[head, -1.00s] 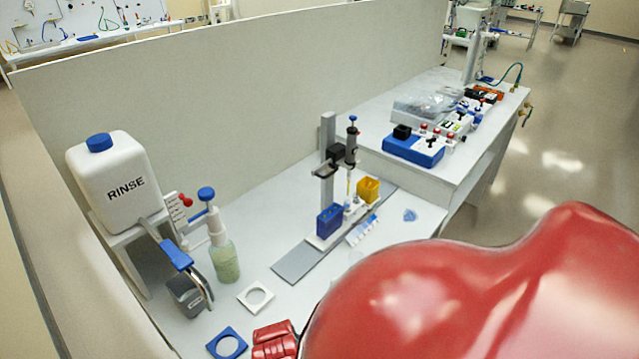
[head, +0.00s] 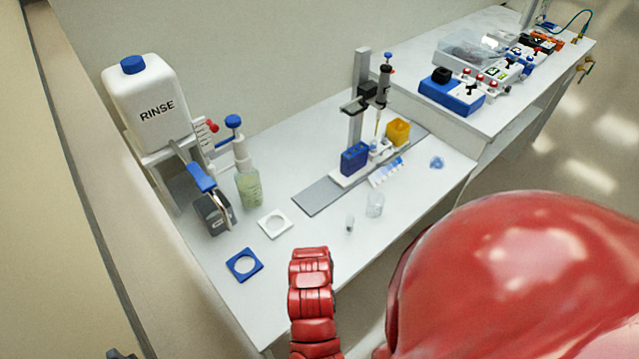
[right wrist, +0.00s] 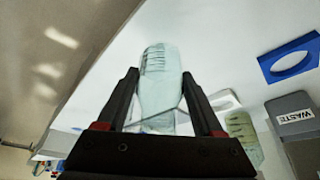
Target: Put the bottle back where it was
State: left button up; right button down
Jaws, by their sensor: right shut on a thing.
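In the right wrist view my right gripper (right wrist: 160,90) is shut on a clear, pale bottle (right wrist: 158,70) with dark marking lines. The bottle sits between the two black fingers, and its lower part shows below the fingertips. The head view does not show this gripper or the bottle; my red arm covers that area. A white square ring (head: 266,234) and a blue square ring (head: 240,279) lie on the white bench (head: 320,235). The blue ring also shows in the right wrist view (right wrist: 268,64), apart from the held bottle. My left gripper is not in view.
A pump bottle with greenish liquid (head: 250,190) stands near the rinse tank (head: 148,105) and grey waste bin (head: 210,215). A partition runs behind.

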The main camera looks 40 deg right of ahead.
jog(key=w+d, duration=0.1)
jog(key=w, duration=0.1)
jog(key=w+d+p, duration=0.1)
jog(key=w+d, duration=0.1)
jog(key=w+d+p, duration=0.1)
jog(key=w, duration=0.1)
jog(key=shift+d+f, duration=0.15)
jog(key=shift+f, duration=0.15)
jog(key=shift+f+p, duration=0.5)
jog(key=shift+p, duration=0.1)
jog(key=shift+f+p, duration=0.45)
jog(key=shift+f, duration=0.8)
jog(key=shift+f, duration=0.1)
jog(key=shift+f, duration=0.15)
jog(key=shift+c, duration=0.2)
grip_release()
